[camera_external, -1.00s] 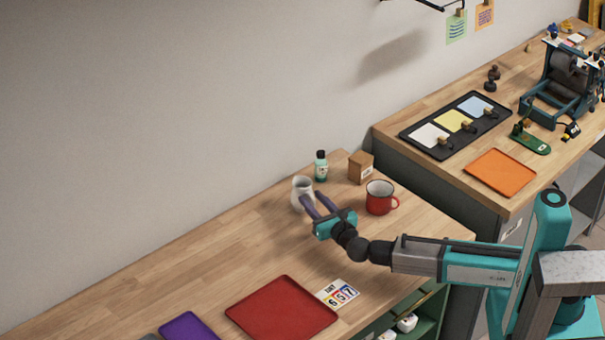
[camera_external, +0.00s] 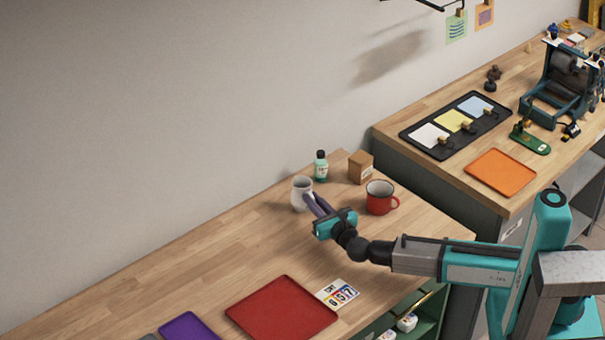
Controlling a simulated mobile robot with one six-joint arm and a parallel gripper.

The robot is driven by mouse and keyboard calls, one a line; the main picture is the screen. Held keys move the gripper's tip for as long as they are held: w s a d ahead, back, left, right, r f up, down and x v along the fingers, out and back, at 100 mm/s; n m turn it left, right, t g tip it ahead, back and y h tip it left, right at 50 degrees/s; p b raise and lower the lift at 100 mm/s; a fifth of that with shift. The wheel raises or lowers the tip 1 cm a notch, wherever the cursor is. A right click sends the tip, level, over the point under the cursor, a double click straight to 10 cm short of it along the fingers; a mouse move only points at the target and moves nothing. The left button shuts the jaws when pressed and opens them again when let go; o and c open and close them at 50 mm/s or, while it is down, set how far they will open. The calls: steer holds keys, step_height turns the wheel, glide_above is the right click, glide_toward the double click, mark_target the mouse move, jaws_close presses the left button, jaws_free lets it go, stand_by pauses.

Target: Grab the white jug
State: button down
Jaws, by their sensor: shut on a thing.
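The white jug (camera_external: 300,189) stands upright on the wooden bench, near its back edge by the wall. My gripper (camera_external: 313,203) reaches it from the front right, low over the bench. Its two purple fingers are close together and shut on the jug's right side, likely at its handle, which the fingers hide. The jug appears to rest on the bench.
A green bottle (camera_external: 321,166), a brown box (camera_external: 361,167) and a red mug (camera_external: 380,198) stand close behind and right of the jug. A red tray (camera_external: 281,309), a purple tray (camera_external: 189,328) and a number card (camera_external: 338,294) lie in front. The bench left of the jug is clear.

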steer(key=shift+r, duration=0.3)
steer(key=shift+r, duration=1.45)
steer(key=s+d+r, duration=0.1)
steer(key=s+d, duration=0.4)
steer(key=d, duration=0.4)
steer(key=shift+s+d+r, duration=0.15)
steer(key=shift+s+d, duration=0.05)
steer(key=shift+s+d+p, duration=0.3)
steer(key=shift+d+p, duration=0.25)
steer(key=shift+p, duration=3.6)
steer(key=shift+s+d+r+p, duration=0.1)
steer(key=shift+s+d+p, duration=0.2)
steer(key=shift+p, duration=1.35)
steer(key=shift+s+d+p, duration=0.1)
steer(key=shift+d+p, duration=0.3)
steer(key=shift+p, duration=1.2)
steer(key=shift+s+d+p, duration=0.3)
steer(key=shift+d+p, duration=0.2)
steer(key=shift+p, duration=1.1)
steer(key=shift+s+d+p, duration=0.3)
steer(key=shift+d+p, duration=0.2)
steer(key=shift+p, duration=1.05)
